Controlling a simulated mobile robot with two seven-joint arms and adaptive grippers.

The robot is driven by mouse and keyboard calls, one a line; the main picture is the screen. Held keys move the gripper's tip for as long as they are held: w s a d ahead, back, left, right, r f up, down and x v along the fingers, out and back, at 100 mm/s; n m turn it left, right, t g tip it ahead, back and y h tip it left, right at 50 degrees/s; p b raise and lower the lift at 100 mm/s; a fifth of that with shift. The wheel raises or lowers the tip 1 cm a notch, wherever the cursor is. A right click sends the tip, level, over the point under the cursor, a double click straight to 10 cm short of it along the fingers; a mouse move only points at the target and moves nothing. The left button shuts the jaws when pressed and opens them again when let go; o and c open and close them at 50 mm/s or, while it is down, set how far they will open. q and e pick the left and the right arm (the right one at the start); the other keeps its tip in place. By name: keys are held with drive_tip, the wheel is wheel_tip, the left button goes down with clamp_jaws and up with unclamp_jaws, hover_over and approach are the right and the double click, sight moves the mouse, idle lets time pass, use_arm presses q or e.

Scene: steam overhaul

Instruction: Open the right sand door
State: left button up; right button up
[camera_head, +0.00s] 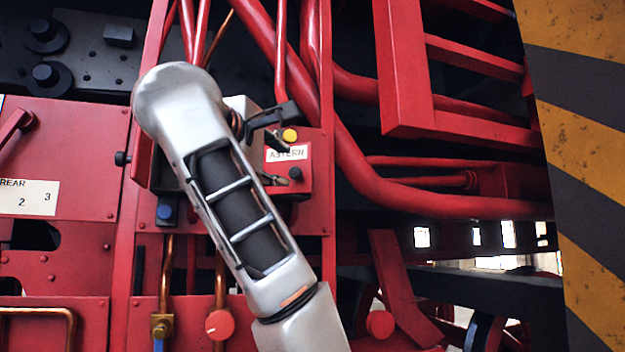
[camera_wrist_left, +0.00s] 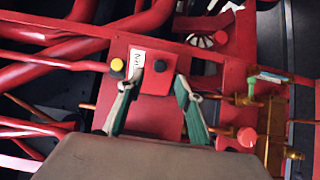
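My left gripper (camera_head: 284,158) is in front of a red control box labelled "ASTERN" (camera_head: 310,168) in the head view. In the left wrist view its two green-padded fingers (camera_wrist_left: 155,92) are apart, with nothing held between them. The box's red face (camera_wrist_left: 158,64) shows beyond the fingers, with a yellow button and a dark knob; contact cannot be told. No part is marked as the right sand door, and I cannot tell which panel it is. My left forearm hides part of the red frame. My right gripper is in neither view.
A red panel (camera_head: 85,160) with a "REAR" label and a red handle (camera_head: 15,128) stands at the left. Thick red pipes (camera_head: 355,160) curve around the box's right side. Red knobs (camera_head: 219,325) and copper pipes are below. A yellow-and-black striped surface (camera_head: 590,140) borders the right.

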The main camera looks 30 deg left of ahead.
sight(294, 172)
use_arm(q)
drive_tip(key=shift+a+p+x, duration=0.2)
drive_tip(key=shift+p+x, duration=0.1)
drive_tip(key=shift+x, duration=0.8)
drive_tip(key=x, duration=0.3)
drive_tip(key=shift+w+p, duration=0.25)
drive_tip(key=shift+p, duration=0.1)
drive_tip(key=shift+x, duration=0.75)
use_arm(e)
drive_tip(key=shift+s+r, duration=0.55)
use_arm(q)
drive_tip(key=shift+c, duration=0.2)
clamp_jaws()
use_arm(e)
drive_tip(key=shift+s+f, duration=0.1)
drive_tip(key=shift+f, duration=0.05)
